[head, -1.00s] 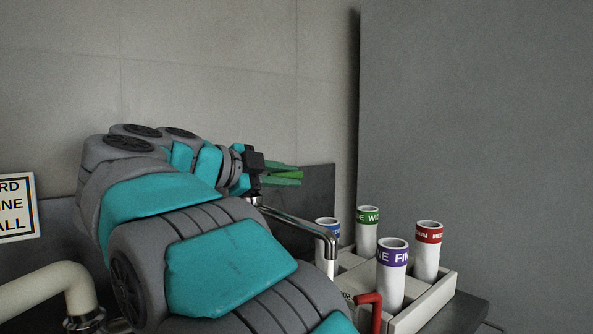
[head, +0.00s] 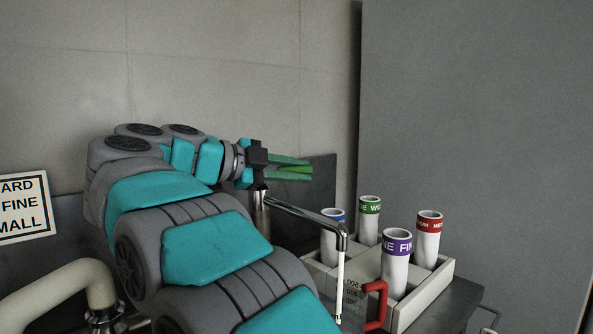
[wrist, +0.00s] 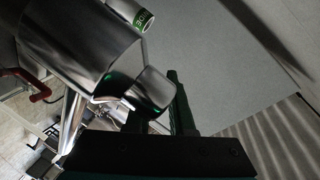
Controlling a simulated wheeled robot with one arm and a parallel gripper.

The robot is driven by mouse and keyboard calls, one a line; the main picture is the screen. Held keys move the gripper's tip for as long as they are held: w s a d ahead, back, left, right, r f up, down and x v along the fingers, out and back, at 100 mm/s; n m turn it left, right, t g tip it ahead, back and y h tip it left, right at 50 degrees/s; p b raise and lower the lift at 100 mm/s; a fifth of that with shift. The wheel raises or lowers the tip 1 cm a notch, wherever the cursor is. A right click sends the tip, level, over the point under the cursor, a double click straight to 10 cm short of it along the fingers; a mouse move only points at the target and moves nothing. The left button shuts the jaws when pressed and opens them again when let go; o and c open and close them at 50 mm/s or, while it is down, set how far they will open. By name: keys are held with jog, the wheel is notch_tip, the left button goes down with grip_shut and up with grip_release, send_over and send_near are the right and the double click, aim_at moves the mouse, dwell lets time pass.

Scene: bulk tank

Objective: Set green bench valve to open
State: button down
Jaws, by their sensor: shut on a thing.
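The fingers point right in the head view. In the wrist view, a dark green finger (wrist: 182,105) stands beside a shiny metal fitting (wrist: 148,90).
A white rack (head: 424,295) holding several tubes with coloured bands stands right of the spout. A red handle (head: 378,305) is at its front. A pale pipe (head: 50,290) and a wall sign (head: 25,207) are at left. A large grey panel (head: 480,120) rises at right.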

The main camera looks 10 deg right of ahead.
jog(key=c, duration=0.8)
grip_release()
jog(key=shift+r+p, duration=0.3)
jog(key=shift+r, duration=1.5)
jog(key=s, duration=0.5)
jog(key=s+r+b, duration=0.1)
jog(key=s, duration=0.3)
jog(key=s+b, duration=0.1)
jog(key=s, duration=0.4)
jog(key=shift+s+d+r, duration=0.2)
jog(key=shift+s+d, duration=0.05)
jog(key=shift+s, duration=0.75)
